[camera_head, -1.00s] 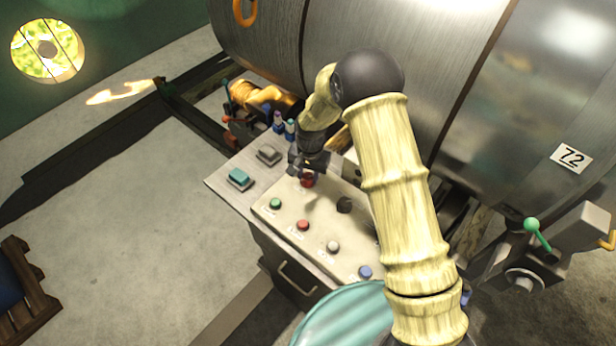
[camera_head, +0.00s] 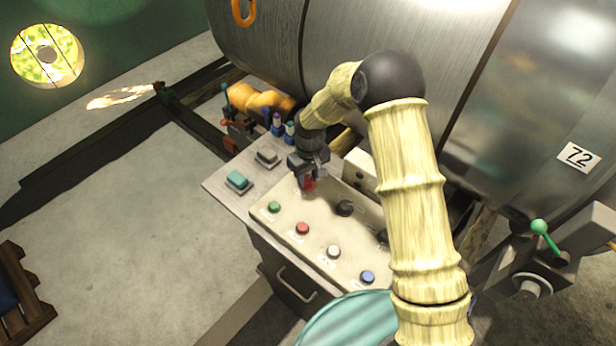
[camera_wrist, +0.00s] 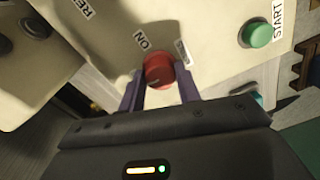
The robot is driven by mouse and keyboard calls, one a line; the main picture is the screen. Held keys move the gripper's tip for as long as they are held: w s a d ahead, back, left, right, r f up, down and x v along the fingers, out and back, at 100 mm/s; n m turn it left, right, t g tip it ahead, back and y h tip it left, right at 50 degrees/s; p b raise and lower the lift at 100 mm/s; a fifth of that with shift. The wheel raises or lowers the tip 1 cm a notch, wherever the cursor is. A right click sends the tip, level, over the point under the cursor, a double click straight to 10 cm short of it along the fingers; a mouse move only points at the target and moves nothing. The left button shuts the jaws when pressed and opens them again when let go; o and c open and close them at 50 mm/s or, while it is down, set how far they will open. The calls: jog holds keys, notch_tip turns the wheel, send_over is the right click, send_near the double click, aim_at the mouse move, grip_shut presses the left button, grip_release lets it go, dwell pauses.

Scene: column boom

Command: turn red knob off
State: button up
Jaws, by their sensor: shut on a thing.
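The red knob (camera_wrist: 158,70) sits on the cream control panel (camera_wrist: 215,60) in the wrist view, with an ON label beside it and a second label, partly hidden, on its right. My gripper (camera_wrist: 160,82) has its two purple fingers on either side of the knob and is shut on it. In the head view the red knob (camera_head: 308,183) shows just below my gripper (camera_head: 308,178), partly covered by the fingers. The knob's exact turn angle is hard to read.
On the panel are a green button (camera_head: 274,207), a red button (camera_head: 302,228), a white button (camera_head: 333,251), a blue button (camera_head: 367,277) and a black knob (camera_head: 345,208). A teal switch (camera_head: 238,180) lies left. A large metal drum (camera_head: 440,60) stands behind.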

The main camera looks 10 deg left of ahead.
aim_at(309, 177)
jog(key=shift+n, duration=0.6)
jog(key=shift+r, duration=0.1)
jog(key=o, duration=1)
jog(key=r+b, duration=0.1)
jog(key=r, duration=0.4)
jog(key=r+b, duration=0.1)
jog(key=r, duration=1.1)
jog(key=shift+w+d+r+b, duration=0.15)
jog(key=shift+w+b, duration=0.15)
jog(key=shift+b, duration=0.1)
jog(key=s+d+m+t, duration=0.1)
jog(key=s+d+m, duration=0.2)
jog(key=s+d, duration=0.3)
jog(key=s+d+f+m+t, duration=0.1)
jog(key=s+d+m, duration=0.2)
jog(key=s+d, duration=0.3)
jog(key=s+d+f+m, duration=0.1)
jog(key=s+d+m, duration=0.2)
jog(key=d, duration=1)
jog(key=shift+s+f+m+t, duration=0.15)
jog(key=shift+s+t, duration=0.05)
jog(key=shift+s, duration=0.6)
jog(key=shift+s+f+m+t, duration=0.1)
jog(key=shift+s+m+t, duration=0.1)
jog(key=shift+s, duration=0.6)
